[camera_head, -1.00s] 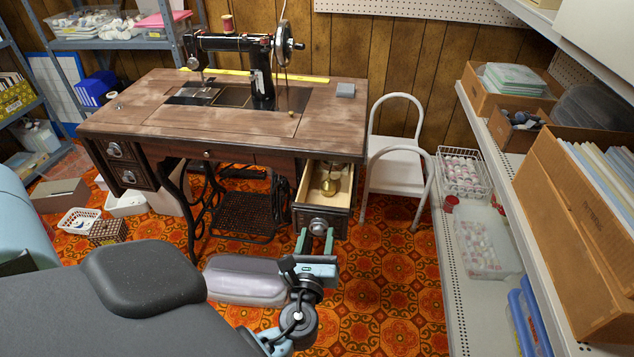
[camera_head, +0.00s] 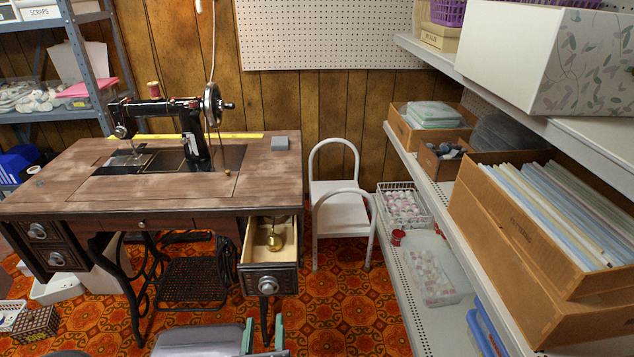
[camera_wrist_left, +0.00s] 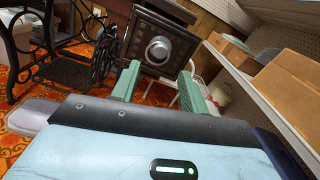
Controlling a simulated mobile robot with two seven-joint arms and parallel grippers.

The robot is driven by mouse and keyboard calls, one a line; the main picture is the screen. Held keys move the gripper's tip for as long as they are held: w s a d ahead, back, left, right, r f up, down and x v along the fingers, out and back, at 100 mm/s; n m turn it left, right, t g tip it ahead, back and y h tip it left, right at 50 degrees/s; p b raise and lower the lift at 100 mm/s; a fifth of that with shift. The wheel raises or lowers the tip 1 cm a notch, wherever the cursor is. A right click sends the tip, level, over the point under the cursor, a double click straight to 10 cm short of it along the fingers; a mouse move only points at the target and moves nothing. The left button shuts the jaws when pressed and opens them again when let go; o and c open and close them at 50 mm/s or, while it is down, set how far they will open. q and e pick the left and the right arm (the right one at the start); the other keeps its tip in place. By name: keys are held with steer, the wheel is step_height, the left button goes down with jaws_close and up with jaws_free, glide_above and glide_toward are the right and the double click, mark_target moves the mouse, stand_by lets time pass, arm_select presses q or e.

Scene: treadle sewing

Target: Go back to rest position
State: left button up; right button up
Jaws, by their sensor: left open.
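The wooden treadle sewing table (camera_head: 70,190) stands at the left in the head view, with a black sewing machine (camera_head: 190,130) on top. Its right drawer (camera_head: 268,282) is pulled open, and a brass-coloured object (camera_head: 274,240) sits inside. My left gripper (camera_head: 264,335) is at the bottom edge of the head view, below the drawer front, open and empty. In the left wrist view the two green fingers of my left gripper (camera_wrist_left: 158,84) are spread apart. The drawer's round knob (camera_wrist_left: 159,50) shows beyond them, apart from the fingers. My right gripper is not in view.
A white step chair (camera_head: 340,208) stands right of the table. Shelves (camera_head: 405,285) with boxes and baskets run along the right side. A blue-grey rack (camera_head: 85,85) is at the far left. Patterned orange floor (camera_head: 340,310) is open in front of the chair.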

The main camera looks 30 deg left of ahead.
arm_select(q)
steer(key=s+d+f+n+g+h, duration=0.2)
steer(key=s+f+n+g+h, duration=0.3)
steer(key=s+f+n, duration=0.65)
steer(key=s+d+f+n+g+h, duration=0.2)
steer(key=s+d+n+h, duration=0.1)
steer(key=s+n, duration=0.55)
steer(key=s+d+f+n+g+h, duration=0.25)
steer(key=s+n, duration=0.25)
steer(key=s, duration=0.6)
steer(key=w+r+t+p, duration=0.1)
steer(key=w+r+p, duration=0.1)
steer(key=r+p, duration=0.8)
steer(key=w+r+t+p, duration=0.2)
steer(key=w+r+p, duration=0.1)
steer(key=r+p, duration=0.8)
steer(key=shift+a+h, duration=0.15)
steer(key=shift+h, duration=0.2)
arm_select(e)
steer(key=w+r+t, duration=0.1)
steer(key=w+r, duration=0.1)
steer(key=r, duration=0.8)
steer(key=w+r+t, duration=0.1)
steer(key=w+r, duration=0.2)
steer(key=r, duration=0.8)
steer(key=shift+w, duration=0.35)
